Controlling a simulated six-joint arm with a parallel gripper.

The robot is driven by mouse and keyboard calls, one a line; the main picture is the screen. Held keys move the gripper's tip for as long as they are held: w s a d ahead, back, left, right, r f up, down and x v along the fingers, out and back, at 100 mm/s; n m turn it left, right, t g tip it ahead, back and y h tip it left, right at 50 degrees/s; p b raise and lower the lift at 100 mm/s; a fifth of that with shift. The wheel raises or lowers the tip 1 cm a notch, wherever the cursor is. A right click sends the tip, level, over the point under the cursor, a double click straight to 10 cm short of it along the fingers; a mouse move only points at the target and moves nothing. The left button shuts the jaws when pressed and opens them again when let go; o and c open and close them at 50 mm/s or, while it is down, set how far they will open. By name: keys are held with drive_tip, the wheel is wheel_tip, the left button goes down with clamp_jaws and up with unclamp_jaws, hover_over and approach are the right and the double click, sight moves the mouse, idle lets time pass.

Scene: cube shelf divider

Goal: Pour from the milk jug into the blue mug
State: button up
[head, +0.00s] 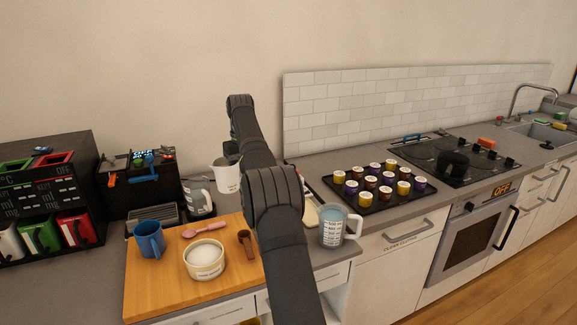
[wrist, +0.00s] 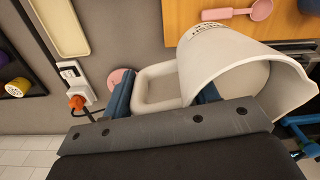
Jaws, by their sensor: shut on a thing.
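The white milk jug (head: 226,176) is at the back of the counter, left of my arm in the head view. In the wrist view the jug (wrist: 235,55) fills the upper right, its wide mouth toward the right. My gripper (wrist: 160,95) has its blue fingers on either side of the jug's handle and is shut on it. In the head view my arm hides most of the gripper. The blue mug (head: 149,240) stands upright on the left of the wooden board, apart from the jug; its inside is not clear.
The wooden board (head: 150,292) also carries a sugar bowl (head: 205,262), a pink spoon (head: 203,229) and a brown scoop (head: 246,242). A measuring cup (head: 334,228) and a capsule tray (head: 378,205) are to the right.

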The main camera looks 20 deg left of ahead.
drive_tip(key=s+a+n+t+h, duration=0.2)
drive_tip(key=s+a+t, duration=0.3)
drive_tip(key=s+a, duration=0.8)
drive_tip(key=shift+s+f+t, duration=0.2)
drive_tip(key=shift+f+t, duration=0.15)
drive_tip(key=shift+t, duration=0.05)
drive_tip(key=shift+r+t+h, duration=0.1)
drive_tip(key=shift+t+h, duration=0.2)
drive_tip(key=shift+t, duration=0.1)
idle(0.8)
drive_tip(key=shift+s, duration=0.1)
idle(0.4)
drive_tip(key=shift+s+a+r+t+h, duration=0.1)
drive_tip(key=shift+s+r+t+h, duration=0.15)
drive_tip(key=shift+t, duration=0.35)
drive_tip(key=shift+r, duration=0.1)
idle(0.5)
idle(0.6)
